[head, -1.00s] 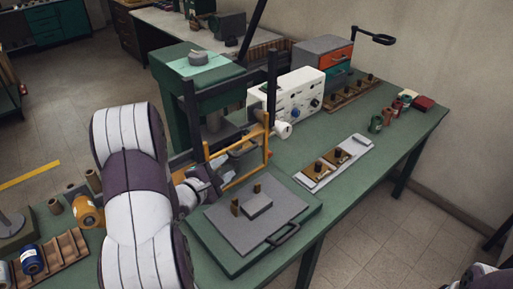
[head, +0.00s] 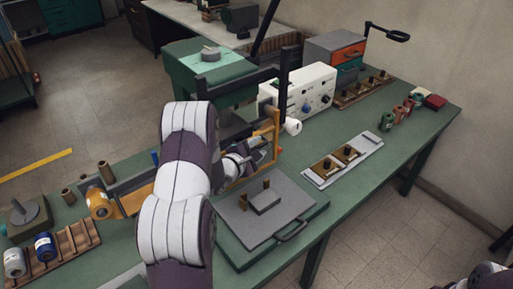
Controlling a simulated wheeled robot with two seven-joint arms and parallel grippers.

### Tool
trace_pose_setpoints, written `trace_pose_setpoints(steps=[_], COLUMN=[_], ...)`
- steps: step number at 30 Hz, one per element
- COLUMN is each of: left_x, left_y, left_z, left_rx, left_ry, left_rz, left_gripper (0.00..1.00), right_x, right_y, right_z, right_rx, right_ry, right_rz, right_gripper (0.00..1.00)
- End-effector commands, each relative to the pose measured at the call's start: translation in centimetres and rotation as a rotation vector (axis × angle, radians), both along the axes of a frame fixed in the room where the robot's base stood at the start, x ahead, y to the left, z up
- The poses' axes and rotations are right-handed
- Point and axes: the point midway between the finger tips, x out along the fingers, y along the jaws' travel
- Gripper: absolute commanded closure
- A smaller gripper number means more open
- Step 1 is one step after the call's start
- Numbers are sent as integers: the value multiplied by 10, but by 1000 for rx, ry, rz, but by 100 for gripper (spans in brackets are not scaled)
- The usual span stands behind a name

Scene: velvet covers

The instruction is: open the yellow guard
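The yellow guard (head: 276,135) is a thin frame at the front of the green press (head: 208,75). Its right upright and part of its lower edge show; my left arm covers much of its left side. My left gripper (head: 243,163) is at the guard's front, small and partly hidden by its own wrist. It overlaps the guard's lower part in the picture. I cannot tell whether its fingers touch or grip the frame. My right gripper is out of view; only a piece of my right arm shows at the bottom right corner.
A grey plate (head: 262,218) with a handle lies in front of the press. A white control box (head: 305,92) stands right of it. A white tray (head: 342,160) lies further right. Spools in a wooden rack (head: 65,250) and an orange roll (head: 99,203) are at left.

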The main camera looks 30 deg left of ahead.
Motion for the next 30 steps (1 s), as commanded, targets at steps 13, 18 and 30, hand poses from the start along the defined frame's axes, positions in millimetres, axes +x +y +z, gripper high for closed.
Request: trace_pose_setpoints(steps=[13,18,30], left_x=[0,0,1], left_y=[0,1,0], left_z=[17,58,141], left_rx=[1,3,2], left_ry=[-1,-5,-7], left_rz=[-1,0,-1], left_gripper=[100,100,100], right_x=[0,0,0], right_y=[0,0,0], right_z=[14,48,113], right_rx=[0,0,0], right_ry=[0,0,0], right_rz=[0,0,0], right_gripper=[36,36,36])
